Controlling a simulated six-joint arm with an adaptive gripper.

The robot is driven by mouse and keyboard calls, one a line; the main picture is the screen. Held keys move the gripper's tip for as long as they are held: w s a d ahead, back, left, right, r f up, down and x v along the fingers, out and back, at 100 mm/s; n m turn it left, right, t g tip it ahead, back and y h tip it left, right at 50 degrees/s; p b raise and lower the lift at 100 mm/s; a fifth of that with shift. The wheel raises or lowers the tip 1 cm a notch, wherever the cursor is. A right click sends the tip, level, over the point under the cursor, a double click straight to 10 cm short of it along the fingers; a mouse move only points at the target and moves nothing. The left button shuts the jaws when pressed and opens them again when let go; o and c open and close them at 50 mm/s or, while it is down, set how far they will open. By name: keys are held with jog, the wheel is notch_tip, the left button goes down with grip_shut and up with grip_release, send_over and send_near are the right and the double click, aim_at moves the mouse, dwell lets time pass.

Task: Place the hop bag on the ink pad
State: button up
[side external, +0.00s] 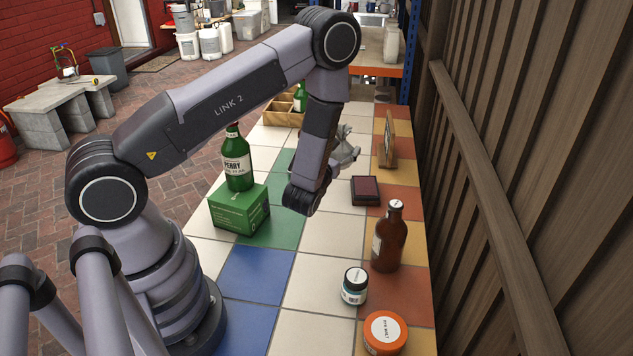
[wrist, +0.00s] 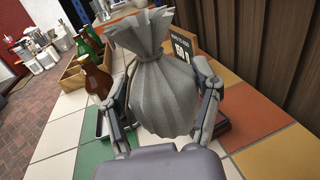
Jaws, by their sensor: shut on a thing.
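The hop bag (wrist: 163,90) is a grey cloth sack with a gathered, frilled top. My gripper (wrist: 162,80) is shut on it, with one finger on each side in the wrist view. In the side view the bag (side external: 347,150) is partly hidden behind my wrist, held over the far part of the table. The ink pad (side external: 365,190) is a dark case with a dull red pad, open on the tiles. It lies to the right of my wrist and nearer the side camera than the bag. The bag is apart from it in the side view.
A brown bottle (side external: 389,238), a small jar (side external: 355,286) and an orange-lidded jar (side external: 384,333) stand nearer the camera. A Perry bottle (side external: 237,160) stands on a green box (side external: 239,208). A wooden crate (wrist: 72,75) and sign (wrist: 184,46) are farther back.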

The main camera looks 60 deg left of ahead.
jog(key=w+f, duration=0.3)
jog(key=w+a+f, duration=0.1)
jog(key=w+f, duration=0.1)
jog(key=w, duration=0.2)
jog(key=w+a+f, duration=0.1)
jog(key=w+f, duration=0.2)
jog(key=w, duration=0.1)
jog(key=shift+f, duration=0.3)
jog(key=shift+w+f, duration=0.1)
jog(key=shift+f, duration=1.55)
jog(key=o, duration=0.9)
jog(key=shift+f, duration=0.15)
jog(key=shift+o, duration=0.2)
